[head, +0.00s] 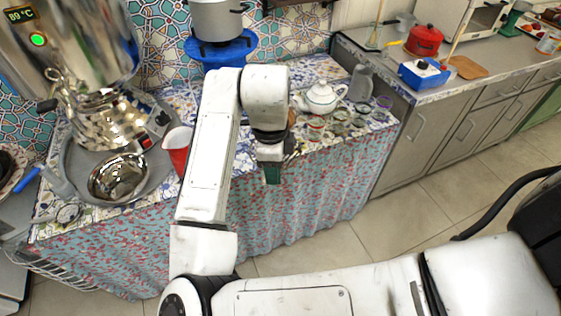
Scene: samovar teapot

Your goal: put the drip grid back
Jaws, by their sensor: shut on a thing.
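My gripper (272,174) hangs in front of the table's front edge, right of the middle of the table. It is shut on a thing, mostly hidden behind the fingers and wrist. A small dark slatted edge (293,151) shows at its right; I take this for the drip grid, though its shape is unclear. The shiny metal samovar (100,115) stands at the left on a grey round tray (160,168). A shiny open metal bowl (118,177) sits on the tray in front of the samovar, with no grid visible over it.
A red-and-white jug (177,148) stands between tray and arm. A white teapot (320,98), a grey pitcher (360,83) and several small glasses crowd the table's right. Tiled floor (330,250) lies open at front right.

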